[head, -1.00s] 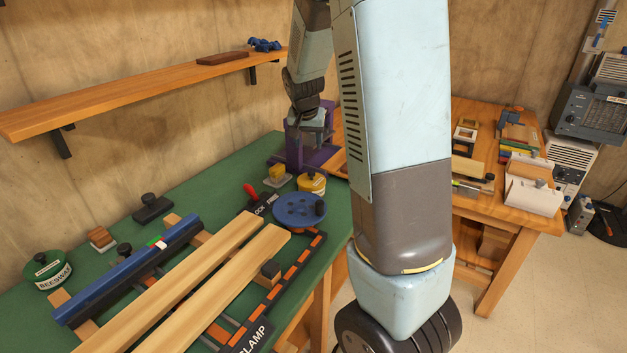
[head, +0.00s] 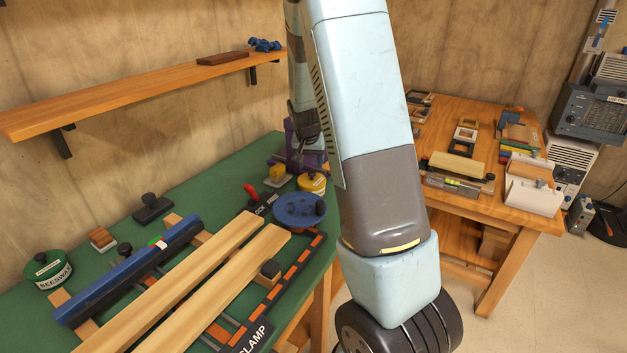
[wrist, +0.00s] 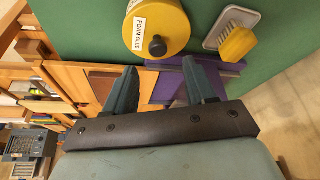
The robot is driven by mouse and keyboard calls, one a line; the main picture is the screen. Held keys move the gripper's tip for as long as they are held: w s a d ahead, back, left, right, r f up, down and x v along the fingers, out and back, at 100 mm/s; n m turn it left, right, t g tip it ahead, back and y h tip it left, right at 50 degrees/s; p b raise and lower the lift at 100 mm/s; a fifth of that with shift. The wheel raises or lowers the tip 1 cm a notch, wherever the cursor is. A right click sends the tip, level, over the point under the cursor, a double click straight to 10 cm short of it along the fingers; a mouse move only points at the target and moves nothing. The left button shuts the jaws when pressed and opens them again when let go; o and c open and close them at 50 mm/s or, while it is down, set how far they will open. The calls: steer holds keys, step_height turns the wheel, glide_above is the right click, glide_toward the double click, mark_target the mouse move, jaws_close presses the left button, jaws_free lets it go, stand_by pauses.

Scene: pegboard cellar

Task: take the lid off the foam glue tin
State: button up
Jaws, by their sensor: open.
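The foam glue tin (wrist: 160,18) is yellow and stands on the green bench, seen from above at the top of the wrist view. Its yellow lid is on and carries a dark round knob (wrist: 157,46). In the head view the tin (head: 313,183) stands behind the blue disc, partly hidden by it. My gripper (wrist: 160,66) is open and empty in the wrist view. The knob appears just beyond the fingertips, roughly centred between them and apart from both. In the head view my arm hides most of the gripper.
A yellow-handled brush (wrist: 237,45) lies right of the tin in the wrist view. A purple fixture (head: 312,158) stands behind the tin. The blue disc (head: 300,209) and clamped boards (head: 215,260) crowd the bench front. A shelf (head: 130,96) hangs on the left wall.

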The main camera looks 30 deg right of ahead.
mark_target(311, 172)
steer(key=x, duration=0.5)
steer(key=shift+s+a+f, duration=0.15)
steer(key=shift+s, duration=0.1)
jaws_close()
